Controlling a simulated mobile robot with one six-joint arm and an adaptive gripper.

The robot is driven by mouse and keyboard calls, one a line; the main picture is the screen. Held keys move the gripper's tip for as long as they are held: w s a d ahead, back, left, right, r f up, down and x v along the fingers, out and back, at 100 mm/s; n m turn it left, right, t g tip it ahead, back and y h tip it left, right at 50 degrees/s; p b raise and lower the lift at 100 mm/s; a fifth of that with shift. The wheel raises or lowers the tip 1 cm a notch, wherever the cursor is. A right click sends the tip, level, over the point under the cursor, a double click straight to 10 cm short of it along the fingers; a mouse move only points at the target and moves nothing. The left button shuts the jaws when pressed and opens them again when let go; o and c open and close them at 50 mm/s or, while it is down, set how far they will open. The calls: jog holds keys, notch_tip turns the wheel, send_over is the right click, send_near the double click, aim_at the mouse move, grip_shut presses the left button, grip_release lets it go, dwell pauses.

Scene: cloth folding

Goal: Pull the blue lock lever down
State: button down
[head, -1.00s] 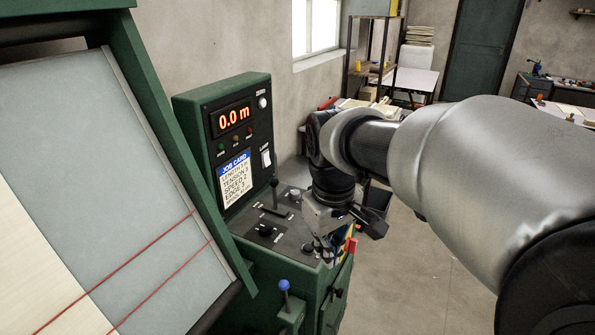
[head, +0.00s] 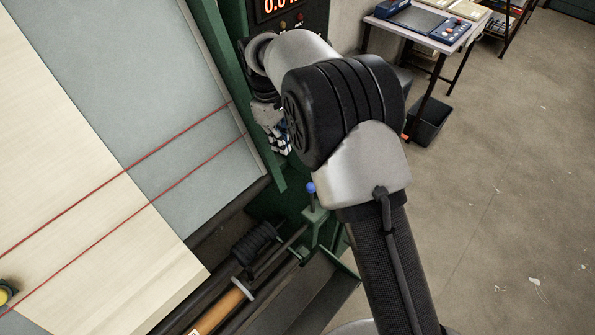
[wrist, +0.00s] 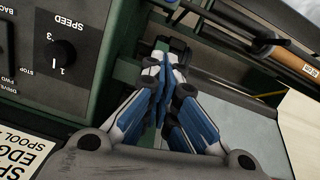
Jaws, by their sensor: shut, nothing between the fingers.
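The blue lock lever shows as a short post with a round blue knob (head: 311,187) on a green bracket below my arm in the head view. It appears upright. My gripper (head: 274,132) is to the upper left of the knob in that picture, partly hidden by my arm, with a visible gap between them. In the wrist view my gripper (wrist: 165,62) has its blue-and-white fingers together, with nothing between them. I cannot make out the blue knob in the wrist view; the fingers cover the middle.
The control panel with its speed dial (wrist: 62,53) is close on the left in the wrist view. A brown roll (head: 222,309) lies below the lever. Cream cloth (head: 95,190) covers part of the sloping grey board (head: 140,60). Floor on the right is open.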

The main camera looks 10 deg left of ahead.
jog(key=s+d+f+b, duration=0.1)
jog(key=d+f+b, duration=0.3)
jog(key=f, duration=0.6)
jog(key=shift+s+d+f, duration=0.25)
jog(key=shift+s+d, duration=0.1)
jog(key=shift+d, duration=0.05)
jog(key=shift+d, duration=0.1)
